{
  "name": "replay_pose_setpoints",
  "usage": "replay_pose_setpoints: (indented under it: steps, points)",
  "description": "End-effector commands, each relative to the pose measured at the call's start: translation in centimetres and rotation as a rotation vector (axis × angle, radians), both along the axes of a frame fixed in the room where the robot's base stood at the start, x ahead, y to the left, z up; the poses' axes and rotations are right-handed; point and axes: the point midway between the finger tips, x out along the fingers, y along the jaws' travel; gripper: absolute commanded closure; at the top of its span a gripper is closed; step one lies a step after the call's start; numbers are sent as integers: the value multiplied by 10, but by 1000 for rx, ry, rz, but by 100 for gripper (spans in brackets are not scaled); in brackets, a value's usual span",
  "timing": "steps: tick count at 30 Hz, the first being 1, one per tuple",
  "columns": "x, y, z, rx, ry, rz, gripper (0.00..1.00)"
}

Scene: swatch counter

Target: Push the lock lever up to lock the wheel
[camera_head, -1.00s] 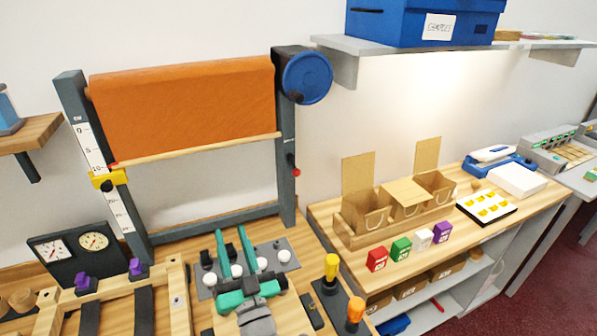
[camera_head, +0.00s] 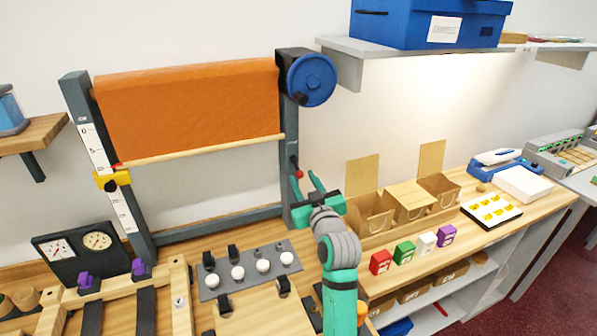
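The blue wheel (camera_head: 311,80) with a dark crank knob sits at the top of that post. My gripper (camera_head: 302,178) is open, with its green fingers pointing up and apart.
An orange cloth roll (camera_head: 190,110) hangs in the grey frame, with a yellow slider (camera_head: 112,180) on the left post. Open cardboard boxes (camera_head: 410,200) and small coloured boxes stand right of my arm. A grey plate (camera_head: 250,268) with white knobs lies on the counter.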

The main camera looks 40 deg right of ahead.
Motion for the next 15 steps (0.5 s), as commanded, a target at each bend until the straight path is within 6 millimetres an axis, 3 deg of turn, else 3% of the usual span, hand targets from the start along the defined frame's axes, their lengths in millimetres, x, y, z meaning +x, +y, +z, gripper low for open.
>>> replay_pose_setpoints:
  steps: [6, 15]
  points:
    - [34, -12, 0, 1, 0, 1, 67]
    - [52, -19, 0, 2, -1, 0, 67]
